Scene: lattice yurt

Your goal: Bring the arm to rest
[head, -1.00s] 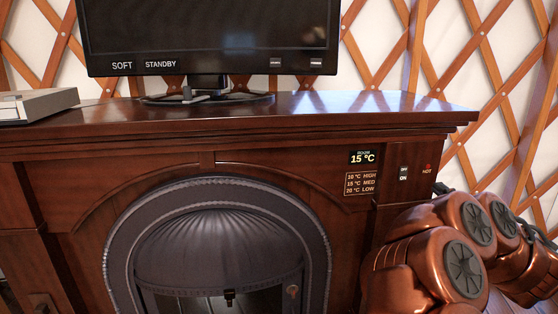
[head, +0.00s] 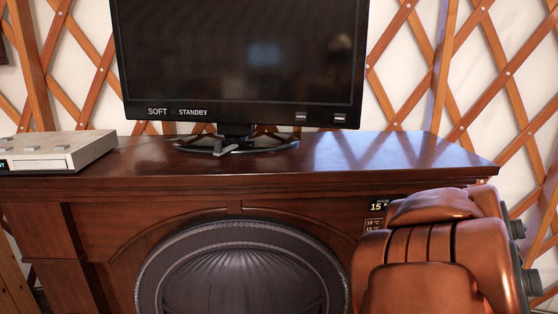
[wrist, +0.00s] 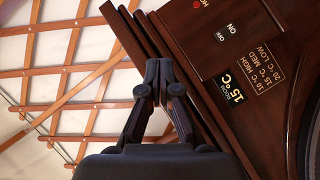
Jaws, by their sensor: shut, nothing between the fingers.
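My copper arm (head: 430,255) is folded at the lower right of the head view, in front of the fireplace cabinet's right side. My gripper (wrist: 158,68) shows in the wrist view with its dark fingers together and nothing between them. Its tips point toward the cabinet's edge and control panel, which appear turned on their side there. I cannot tell whether it touches the wood. The gripper itself is hidden in the head view.
The dark wooden cabinet (head: 110,226) carries a screen (head: 240,65) reading "SOFT STANDBY" and a grey box (head: 62,152) at left. A round-topped fireplace (head: 240,236) is in its front. The room panel (wrist: 238,88) reads 15 °C. Lattice wall (head: 480,70) stands behind.

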